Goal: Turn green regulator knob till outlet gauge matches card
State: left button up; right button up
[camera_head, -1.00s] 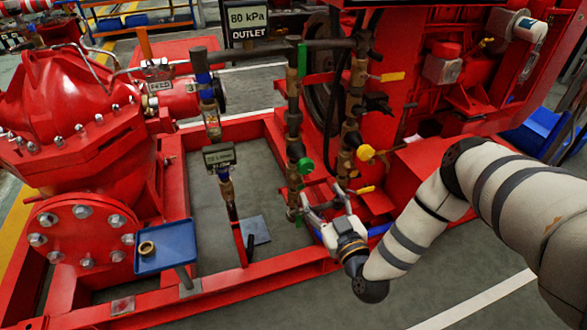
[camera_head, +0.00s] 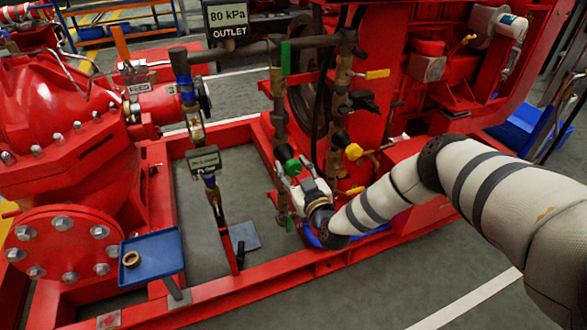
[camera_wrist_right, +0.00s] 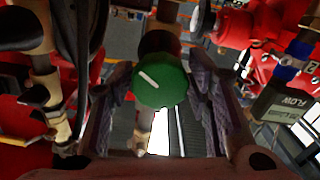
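The green regulator knob (camera_head: 292,167) sits on the middle vertical pipe; in the right wrist view the knob (camera_wrist_right: 163,86) shows a white line slanting to the upper left. My right gripper (camera_head: 288,184) is just below and in front of it. In the right wrist view its two fingers (camera_wrist_right: 163,100) are spread to either side of the knob; contact is not clear. A sign-like panel (camera_head: 227,18) at the top reads "80 kPa OUTLET"; I cannot tell whether it is the card or the gauge. My left gripper is not in view.
A small meter (camera_head: 204,161) hangs on the left pipe, labelled FLOW in the wrist view. A blue tray (camera_head: 152,254) holds a brass ring (camera_head: 131,259). The red frame rail (camera_head: 250,281) runs along the front.

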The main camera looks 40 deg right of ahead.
jog(key=c, duration=0.6)
jog(key=shift+m+b, duration=0.5)
jog(key=shift+m, duration=2.6)
jog(key=o, duration=1.2)
